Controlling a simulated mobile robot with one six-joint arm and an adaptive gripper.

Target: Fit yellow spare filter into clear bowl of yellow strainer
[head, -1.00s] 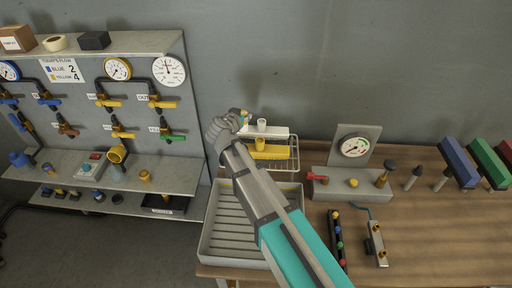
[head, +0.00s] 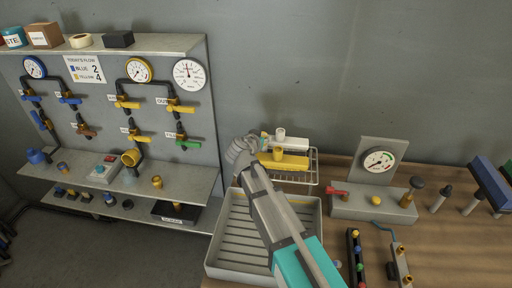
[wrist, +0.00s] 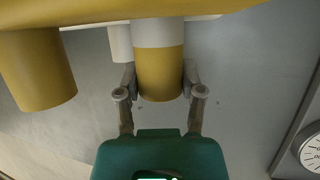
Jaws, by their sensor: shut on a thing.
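My gripper (head: 264,137) is over the left end of a wire rack in the head view. In the wrist view its two fingers (wrist: 160,88) are shut on a cylinder, the yellow spare filter (wrist: 159,72), part yellow and part white. The hand mostly hides it in the head view. The yellow strainer (head: 131,157) is a round yellow fitting low on the wall panel, left of my gripper and well apart from it. A faint pale shape below it may be the clear bowl (head: 131,172); its inside cannot be made out.
The rack (head: 313,168) holds a white bar (head: 291,144) and a yellow bar (head: 290,162), each with an upright stub. The yellow bar's stub (wrist: 38,70) is close beside the filter in the wrist view. A ribbed tray (head: 232,232) lies below my arm. Small fittings stand on the panel shelf.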

